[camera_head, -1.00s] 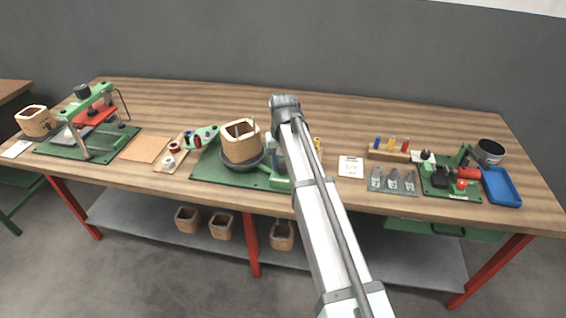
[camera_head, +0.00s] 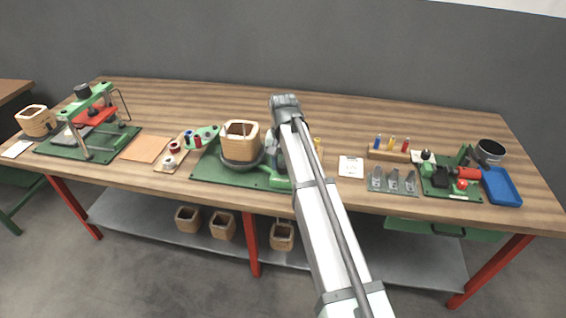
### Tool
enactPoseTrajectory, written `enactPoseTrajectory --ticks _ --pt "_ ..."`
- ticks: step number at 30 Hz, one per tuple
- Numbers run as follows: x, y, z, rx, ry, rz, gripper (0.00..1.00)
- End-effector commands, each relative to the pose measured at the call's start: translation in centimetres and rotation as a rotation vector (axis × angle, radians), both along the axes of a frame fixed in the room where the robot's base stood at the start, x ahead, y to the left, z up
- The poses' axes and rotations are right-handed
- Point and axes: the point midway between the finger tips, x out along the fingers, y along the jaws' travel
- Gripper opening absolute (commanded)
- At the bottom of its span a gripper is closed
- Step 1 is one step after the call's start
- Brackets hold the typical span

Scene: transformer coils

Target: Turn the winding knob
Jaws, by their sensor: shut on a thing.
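The winding station has a green base plate (camera_head: 215,170) at the middle of the bench, with a square wooden coil former (camera_head: 240,140) on a dark round turntable (camera_head: 242,164). My arm crosses in front of the station's right side. Only a small grey part of my gripper (camera_head: 271,146) shows beside the arm, just right of the former. It is shut on what appears to be the winding knob, which the arm hides along with the fingertips.
To the left are spools on a small board (camera_head: 170,160), an orange sheet (camera_head: 145,149) and a green press (camera_head: 92,110). To the right are a card (camera_head: 351,166), metal clips (camera_head: 393,181), a red-handled tool (camera_head: 466,173) and a blue tray (camera_head: 501,187). The bench's back strip is clear.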

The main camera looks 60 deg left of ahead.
Motion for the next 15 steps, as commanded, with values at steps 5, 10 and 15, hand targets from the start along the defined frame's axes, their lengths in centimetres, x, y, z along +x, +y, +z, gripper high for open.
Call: enactPoseTrajectory --ticks 5,10,15 --pt "0.04 0.08 0.06 0.002 -0.001 0.001 0.55" --pt "0.03 0.04 0.03 0.001 -0.001 0.001 0.68" --pt "0.01 0.03 0.03 0.001 -0.001 0.001 0.68"
